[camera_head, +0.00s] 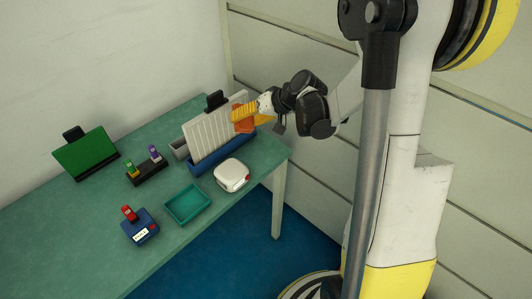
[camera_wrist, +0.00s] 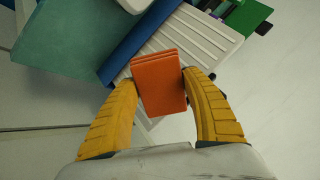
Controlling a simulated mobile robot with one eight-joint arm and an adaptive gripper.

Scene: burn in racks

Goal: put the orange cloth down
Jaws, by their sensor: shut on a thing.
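The orange cloth (camera_wrist: 160,84) is a small folded stack with several layers at its top edge in the wrist view. My gripper (camera_wrist: 160,85) has its two yellow fingers closed against the left and right sides of the cloth. In the head view, my gripper (camera_head: 246,117) is at the right end of the white ribbed panel (camera_head: 213,132), with the cloth (camera_head: 243,126) partly hidden behind a yellow finger. In the wrist view the cloth overlaps the panel (camera_wrist: 195,40). I cannot tell whether the cloth touches the panel.
The panel stands in a blue tray (camera_head: 208,163) on the green table (camera_head: 75,230). A white rounded box (camera_head: 231,175), an empty teal tray (camera_head: 188,205), a blue device with a red top (camera_head: 140,230), a dark block with two small pieces (camera_head: 148,172) and a green board (camera_head: 87,152) stand around.

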